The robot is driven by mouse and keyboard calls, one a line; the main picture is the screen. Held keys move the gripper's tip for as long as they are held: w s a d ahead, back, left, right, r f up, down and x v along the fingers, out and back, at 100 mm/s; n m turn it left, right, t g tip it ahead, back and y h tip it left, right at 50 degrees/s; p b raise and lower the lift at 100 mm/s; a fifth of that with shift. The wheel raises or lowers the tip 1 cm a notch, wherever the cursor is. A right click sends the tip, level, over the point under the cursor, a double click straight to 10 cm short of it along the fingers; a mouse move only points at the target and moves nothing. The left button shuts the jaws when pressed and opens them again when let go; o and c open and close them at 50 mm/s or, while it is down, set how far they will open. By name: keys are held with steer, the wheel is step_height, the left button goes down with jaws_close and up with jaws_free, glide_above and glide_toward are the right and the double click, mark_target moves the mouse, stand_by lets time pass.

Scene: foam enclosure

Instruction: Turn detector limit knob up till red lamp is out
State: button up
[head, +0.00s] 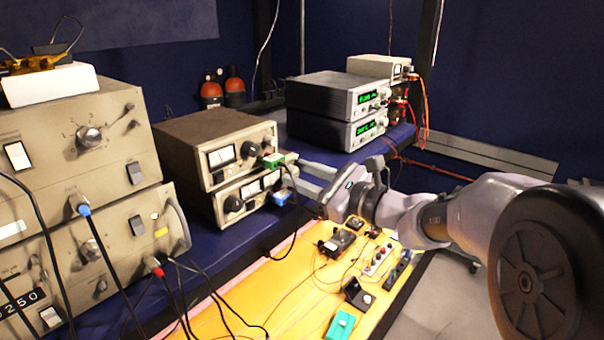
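My gripper (294,173) reaches in from the right, its two grey fingers pointing left at the fronts of two stacked beige meter units. The fingers are apart with nothing seen between them. The upper unit (200,140) has a dial and a black knob (250,150). The lower unit (218,206) has a dial and a black knob (233,203). The fingertips are near the right ends of these fronts, to the right of both knobs; contact cannot be told. No label is readable, so I cannot tell which knob is the detector limit. No lit red lamp can be made out.
A green connector (273,160) and a blue connector (282,197) with a black cable are close by the fingertips. Large beige units (75,140) with cables stand at left. Grey supplies (330,95) with green displays stand behind. A yellow bench (285,300) holds small parts below.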

jaws_close()
steer(key=m+p, duration=0.1)
steer(key=m, duration=0.1)
steer(key=shift+r+m, duration=0.1)
steer(key=shift+m, duration=0.7)
jaws_free()
steer(key=b+v, duration=0.4)
steer(key=v, duration=1.3)
steer(key=shift+s+d, duration=0.15)
steer(key=shift+s, duration=0.05)
